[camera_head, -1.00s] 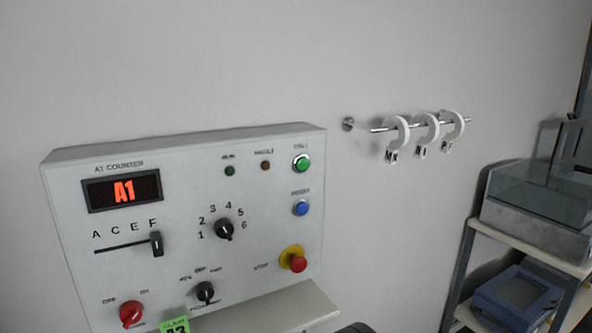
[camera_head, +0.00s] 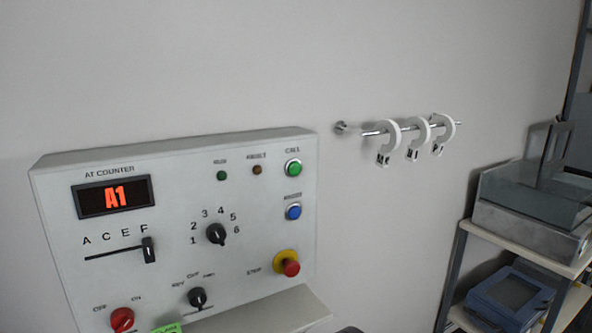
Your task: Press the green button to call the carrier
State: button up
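The green button (camera_head: 293,168) sits in a metal ring near the top right corner of the grey control panel (camera_head: 170,260), under the label CALL. A blue button (camera_head: 293,212) is below the green one, and a red stop button (camera_head: 290,267) on a yellow collar is lower down. A small dark part shows at the bottom edge below the panel; I cannot tell what it is. My gripper is not recognisable in view.
A short wall rail (camera_head: 375,131) holds three white tagged hooks (camera_head: 413,137) to the right of the panel. A shelf unit (camera_head: 515,243) at the far right bears a grey bin (camera_head: 530,225) and a blue box (camera_head: 510,293). A small ledge (camera_head: 280,308) juts out under the panel.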

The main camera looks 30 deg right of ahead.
grip_shut()
dwell(0.3)
jog(key=shift+c, duration=1.9)
grip_release()
